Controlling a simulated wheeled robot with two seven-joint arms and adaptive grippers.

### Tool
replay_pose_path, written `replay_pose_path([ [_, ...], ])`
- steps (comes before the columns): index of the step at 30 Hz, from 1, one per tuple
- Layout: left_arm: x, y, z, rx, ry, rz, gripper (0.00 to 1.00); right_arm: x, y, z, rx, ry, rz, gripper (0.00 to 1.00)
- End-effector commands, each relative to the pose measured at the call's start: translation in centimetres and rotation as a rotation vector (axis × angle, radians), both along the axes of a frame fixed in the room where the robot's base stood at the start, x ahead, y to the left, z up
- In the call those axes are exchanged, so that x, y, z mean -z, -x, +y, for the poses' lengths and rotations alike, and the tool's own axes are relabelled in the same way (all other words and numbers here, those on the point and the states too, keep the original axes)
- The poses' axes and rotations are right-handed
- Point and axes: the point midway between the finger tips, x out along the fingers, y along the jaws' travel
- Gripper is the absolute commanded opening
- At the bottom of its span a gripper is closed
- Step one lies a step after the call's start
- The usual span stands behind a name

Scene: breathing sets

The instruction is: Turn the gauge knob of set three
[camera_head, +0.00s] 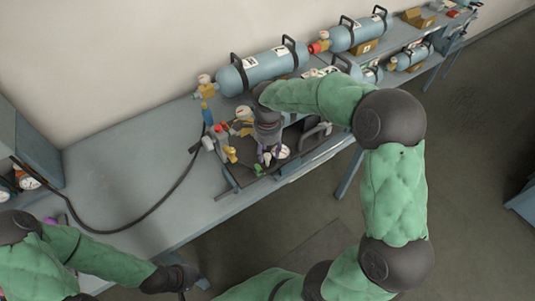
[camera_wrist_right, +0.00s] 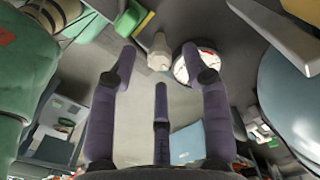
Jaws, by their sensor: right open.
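My right gripper (camera_head: 268,155) points down over the breathing set (camera_head: 232,188) at the front of the bench. A round white gauge (camera_head: 283,152) shows right beside its fingers. A white dial with a dark rim (camera_wrist_right: 190,64) is close to the right fingertip. A pale knob (camera_wrist_right: 159,52) shows between the upper two fingertips. I cannot read which set is number three. My left gripper (camera_head: 188,278) is low at the front, away from the sets; its fingers are unclear.
A black hose (camera_head: 135,222) curves across the bench (camera_head: 160,165) to a blue-grey cabinet (camera_head: 30,150) at left. Yellow fittings (camera_head: 231,153) rise beside my right gripper. The bench's left middle is mostly free.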

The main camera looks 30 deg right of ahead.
Motion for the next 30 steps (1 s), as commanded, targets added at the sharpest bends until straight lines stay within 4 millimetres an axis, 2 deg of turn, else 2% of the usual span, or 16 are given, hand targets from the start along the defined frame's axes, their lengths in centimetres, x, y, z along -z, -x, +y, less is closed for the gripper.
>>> replay_pose_path([
  [5,0.27,-0.01,0.0,0.0,0.0,0.0,0.0,1.21,0.01,-0.01,-0.001,0.0,0.0,0.48],
  [14,0.26,-0.01,0.01,0.0,0.0,0.0,0.0,1.31,0.01,0.0,-0.001,0.0,0.0,0.48],
  [19,0.26,-0.01,0.01,0.0,0.0,0.0,0.0,1.29,0.01,0.0,-0.001,0.0,0.0,0.0],
  [30,0.12,-0.02,0.0,0.0,0.0,0.0,0.0,1.24,0.01,-0.05,-0.03,0.001,0.0,0.0],
])
